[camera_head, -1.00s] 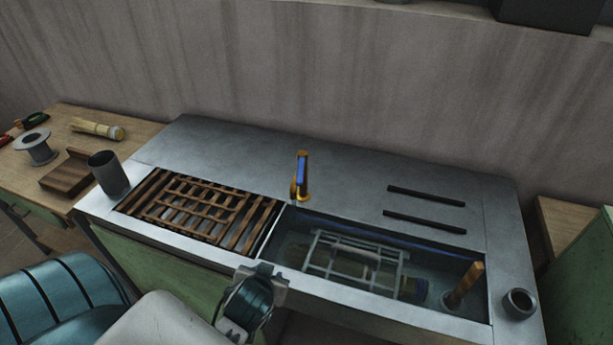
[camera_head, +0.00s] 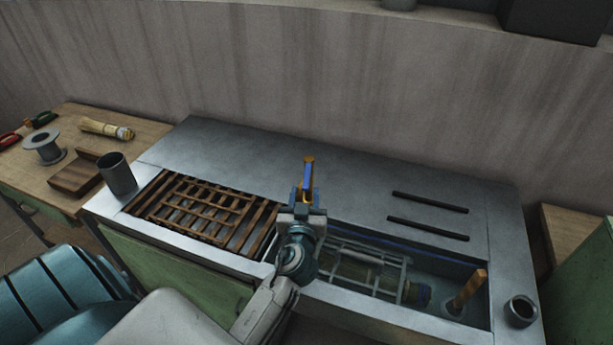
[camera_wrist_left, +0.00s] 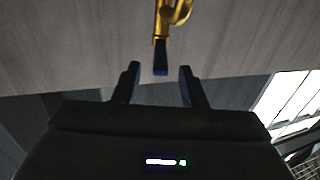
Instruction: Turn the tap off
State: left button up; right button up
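The tap (camera_head: 309,170) is brass-coloured with a blue strip and stands at the back edge of the sink, left of its middle. In the left wrist view the tap (camera_wrist_left: 163,45) comes down from the top, with its dark blue tip between and just beyond my finger ends. My right gripper is in neither view.
The sink basin (camera_head: 460,267) holds a wire rack (camera_head: 372,262) and a wooden handle (camera_head: 470,288) stands at its right end. A slatted wooden grate (camera_head: 205,210) lies to the left. A grey cup (camera_head: 118,174) stands on the left corner, and a small metal ring cup (camera_head: 520,311) on the right.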

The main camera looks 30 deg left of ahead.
aim_at(306, 179)
pick_arm(q)
jog(key=p+x, duration=0.1)
jog(key=x, duration=0.4)
jog(key=shift+w+a+p, duration=0.2)
jog(key=shift+w+p, duration=0.05)
jog(key=shift+p, duration=0.1)
grip_shut()
